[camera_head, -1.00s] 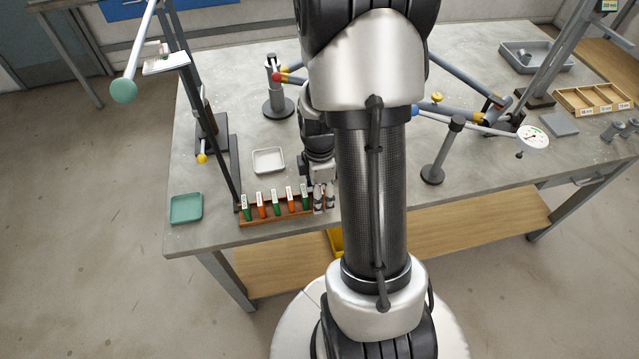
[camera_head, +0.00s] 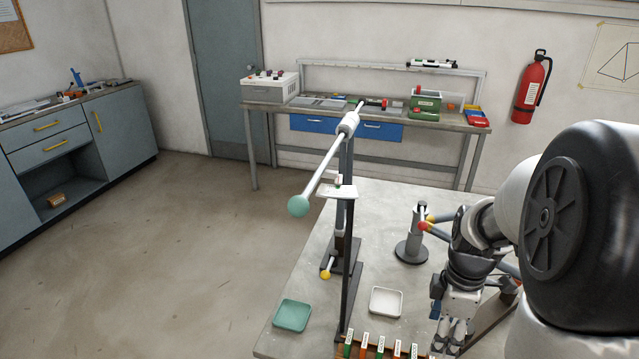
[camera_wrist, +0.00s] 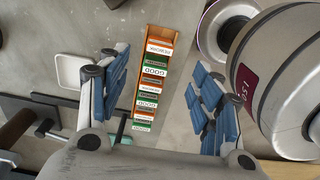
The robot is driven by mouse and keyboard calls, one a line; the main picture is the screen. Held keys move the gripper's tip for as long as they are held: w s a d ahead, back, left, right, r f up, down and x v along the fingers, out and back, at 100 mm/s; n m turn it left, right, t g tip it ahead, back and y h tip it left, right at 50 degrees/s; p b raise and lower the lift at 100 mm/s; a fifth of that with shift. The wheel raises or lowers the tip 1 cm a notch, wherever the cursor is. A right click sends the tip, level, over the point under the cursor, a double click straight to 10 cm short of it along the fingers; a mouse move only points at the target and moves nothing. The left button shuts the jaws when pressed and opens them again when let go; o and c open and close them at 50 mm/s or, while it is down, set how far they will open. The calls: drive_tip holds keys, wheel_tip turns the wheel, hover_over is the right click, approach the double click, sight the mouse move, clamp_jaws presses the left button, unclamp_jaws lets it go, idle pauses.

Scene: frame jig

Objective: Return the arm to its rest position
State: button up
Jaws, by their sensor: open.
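My gripper (camera_head: 449,338) is at the lower right in the head view, over the front part of the grey table (camera_head: 385,240). In the wrist view my gripper (camera_wrist: 160,100) has its blue-padded fingers spread wide apart with nothing between them touching. A wooden rack (camera_wrist: 160,34) of orange and green blocks labelled REWORK and GOOD lies below, seen between the fingers. The rack's labelled blocks (camera_head: 365,344) also show at the bottom edge of the head view, left of my gripper. The rack's lower part is cut off there.
A dark upright stand (camera_head: 347,260) with a rod and green ball (camera_head: 298,206) rises left of the rack. A green tray (camera_head: 292,315), a white tray (camera_head: 386,302) and a grey post (camera_head: 411,249) stand on the table. Open floor (camera_head: 180,260) lies to the left.

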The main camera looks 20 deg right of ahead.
drive_tip(key=s+a+r+m+t, duration=0.2)
drive_tip(key=s+a+r+m, duration=0.2)
drive_tip(key=a, duration=0.6)
drive_tip(key=s+a+r+m+t, duration=0.2)
drive_tip(key=s+a+r+m, duration=0.3)
drive_tip(key=a+r+m, duration=0.2)
drive_tip(key=a+r, duration=0.2)
drive_tip(key=a, duration=0.1)
drive_tip(key=shift+s+m+t, duration=0.15)
drive_tip(key=shift+m+t, duration=0.15)
